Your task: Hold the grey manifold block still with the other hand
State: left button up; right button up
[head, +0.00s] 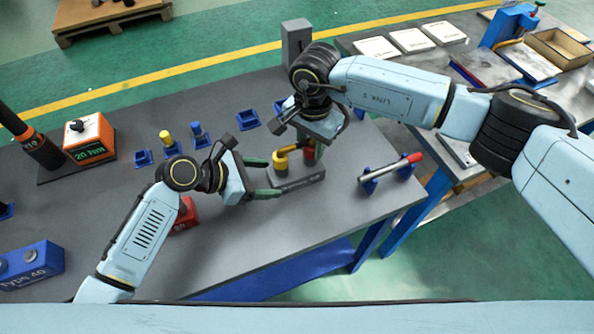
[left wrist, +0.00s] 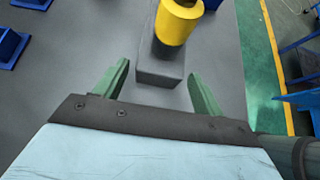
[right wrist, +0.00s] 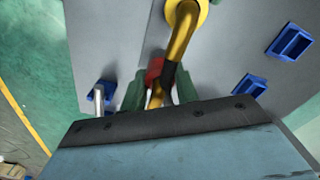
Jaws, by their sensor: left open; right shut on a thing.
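The grey manifold block (head: 300,183) lies on the grey table. It also shows in the left wrist view (left wrist: 160,72). A yellow bent piece (head: 281,163) with a round yellow end (left wrist: 178,22) stands over the block. A red part (head: 309,155) is beside it, near the block's right end. My left gripper (head: 264,178) is open at the block's left end. In the left wrist view its fingers stand apart on either side of that end, with gaps. My right gripper (right wrist: 158,92) is shut on the yellow bent piece, by its black section (right wrist: 169,76); the exact contact is partly hidden.
A red-handled tool (head: 392,167) rests on blue holders to the right. Several blue sockets (head: 248,120) stand behind the block. A red block (head: 186,213) is partly hidden by my left arm. A grey post (head: 296,42) stands at the back. The table's front edge is close.

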aim_at(269, 178)
pick_arm(q)
jog(key=shift+x, duration=1.65)
jog(key=c, duration=1)
